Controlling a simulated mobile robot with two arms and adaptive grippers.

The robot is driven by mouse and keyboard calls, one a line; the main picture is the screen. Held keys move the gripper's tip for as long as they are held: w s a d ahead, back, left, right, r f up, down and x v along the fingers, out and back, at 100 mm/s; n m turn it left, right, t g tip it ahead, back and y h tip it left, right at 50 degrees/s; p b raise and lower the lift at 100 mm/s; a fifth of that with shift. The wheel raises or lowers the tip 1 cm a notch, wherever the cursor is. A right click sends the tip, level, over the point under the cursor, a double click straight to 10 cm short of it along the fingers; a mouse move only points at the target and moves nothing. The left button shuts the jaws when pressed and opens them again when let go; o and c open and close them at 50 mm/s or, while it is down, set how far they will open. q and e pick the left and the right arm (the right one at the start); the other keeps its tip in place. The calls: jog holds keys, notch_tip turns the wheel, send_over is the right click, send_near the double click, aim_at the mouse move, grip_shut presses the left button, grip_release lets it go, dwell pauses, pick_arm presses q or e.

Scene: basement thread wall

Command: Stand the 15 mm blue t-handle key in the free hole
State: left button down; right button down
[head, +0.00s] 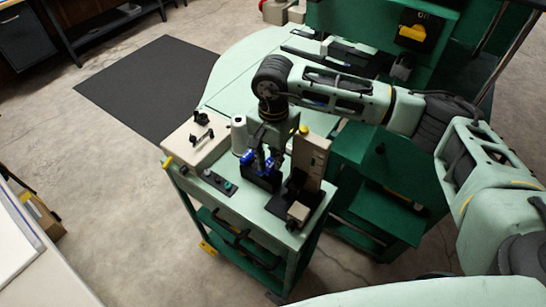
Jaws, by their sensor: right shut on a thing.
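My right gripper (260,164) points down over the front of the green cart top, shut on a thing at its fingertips. Blue parts show there, one on the left (247,157) and one on the right (269,164). I take them for the blue t-handle key, but the fingers cover much of it and its shaft cannot be made out. A dark block (262,181) is directly below the gripper; its holes are hidden or too small to see, and I cannot tell whether the key touches it. My left gripper is not in view.
Left of the gripper are a pale box (193,152) with black handles on top, a white spool (239,135), and a dark plate (218,183) with green knobs. A tall beige unit (309,158) stands close on the right. The cart top (244,205) is bare at the front.

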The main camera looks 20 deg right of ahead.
jog(key=shift+f, duration=0.2)
jog(key=shift+f+b, duration=0.6)
jog(key=shift+b, duration=0.2)
jog(key=c, duration=1.6)
grip_release()
